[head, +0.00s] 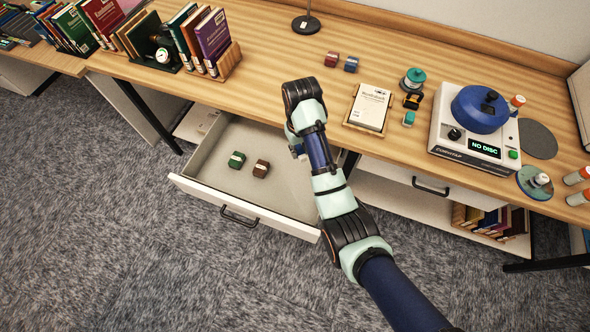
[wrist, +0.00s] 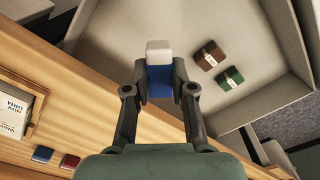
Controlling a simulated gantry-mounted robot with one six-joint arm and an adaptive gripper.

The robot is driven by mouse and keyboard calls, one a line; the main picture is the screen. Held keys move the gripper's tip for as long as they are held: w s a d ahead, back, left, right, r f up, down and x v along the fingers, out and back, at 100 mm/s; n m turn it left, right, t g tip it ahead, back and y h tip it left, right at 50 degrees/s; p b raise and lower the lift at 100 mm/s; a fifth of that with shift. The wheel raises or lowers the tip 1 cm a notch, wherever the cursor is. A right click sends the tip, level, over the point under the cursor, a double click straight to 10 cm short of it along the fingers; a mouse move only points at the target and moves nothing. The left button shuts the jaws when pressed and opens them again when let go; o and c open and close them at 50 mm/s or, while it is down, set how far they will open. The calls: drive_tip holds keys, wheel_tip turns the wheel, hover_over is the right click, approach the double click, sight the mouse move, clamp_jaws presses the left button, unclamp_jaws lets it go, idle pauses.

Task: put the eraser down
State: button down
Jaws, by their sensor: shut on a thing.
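My gripper (wrist: 159,78) is shut on an eraser (wrist: 160,80) with a blue sleeve and a white end. In the wrist view the white end points away from my palm, toward the drawer floor. The open drawer (head: 215,200) also shows in the wrist view (wrist: 245,25), beyond the held eraser. In the head view my arm hides most of the gripper and the eraser, near the drawer's right side. A green eraser (head: 236,160) and a brown eraser (head: 261,168) lie on the drawer floor, left of my gripper.
A red block (head: 331,59) and a blue block (head: 351,64) lie on the desk (head: 270,60). A notepad (head: 370,107) in a wooden tray and a white disc machine (head: 465,130) stand to the right. The drawer floor has free room around its two erasers.

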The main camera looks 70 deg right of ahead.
sight(298, 178)
wheel_tip(298, 178, down, 17)
drive_tip(key=b, duration=0.5)
drive_tip(key=shift+a+f, duration=0.1)
drive_tip(key=shift+a, duration=0.05)
drive_tip(key=c, duration=1)
unclamp_jaws()
wheel_tip(298, 178, up, 12)
drive_tip(key=p, duration=0.4)
drive_tip(key=shift+p, duration=0.4)
